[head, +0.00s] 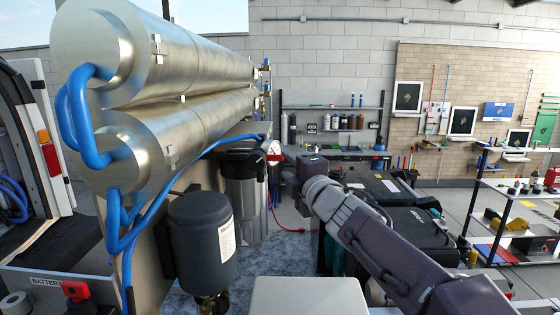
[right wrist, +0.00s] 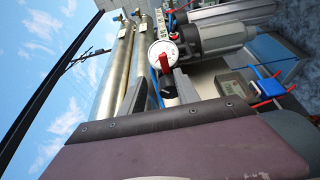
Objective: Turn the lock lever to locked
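A red lever (right wrist: 165,63) on a black base (right wrist: 168,88) shows in the right wrist view, in front of a round white gauge (right wrist: 158,48). The gauge also shows in the head view (head: 274,149), beside the filter housing, with red on it. My right gripper (right wrist: 160,88) appears open, with a grey finger on each side of the black base. I cannot tell whether the fingers touch it. In the head view my right gripper (head: 290,180) is near the gauge, its fingers small and partly hidden. My left gripper is not in view.
Two large metal membrane tubes (head: 190,62) with blue hoses run along the left. Black cases (head: 420,235) lie to the right of my arm. A small display box (right wrist: 232,87) is beside the fingers.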

